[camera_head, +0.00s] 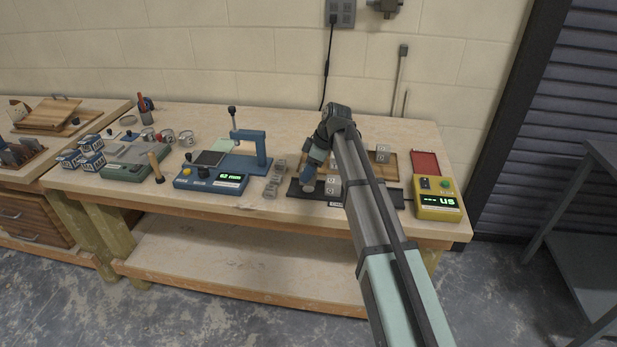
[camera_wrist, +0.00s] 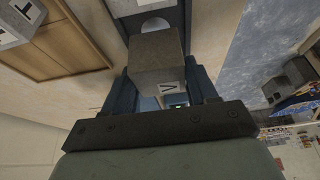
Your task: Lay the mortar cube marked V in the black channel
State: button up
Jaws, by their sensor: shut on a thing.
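In the head view my gripper (camera_head: 308,184) points down over the black channel (camera_head: 391,198), a dark strip along the bench's front right. Whether the V cube touches the channel is hidden.
A wooden tray (camera_head: 404,165) behind the channel carries pale cubes (camera_head: 383,153); one marked T (camera_wrist: 14,24) shows in the wrist view. A yellow meter (camera_head: 437,201) stands right, a blue press (camera_head: 215,181) left, with grey pieces (camera_head: 275,180) between. The bench's front edge is close.

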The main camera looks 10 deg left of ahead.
jog(key=shift+f, duration=1.45)
jog(key=shift+f, duration=0.1)
jog(key=o, duration=1.3)
jog(key=shift+c, duration=0.2)
jog(key=v, duration=1.2)
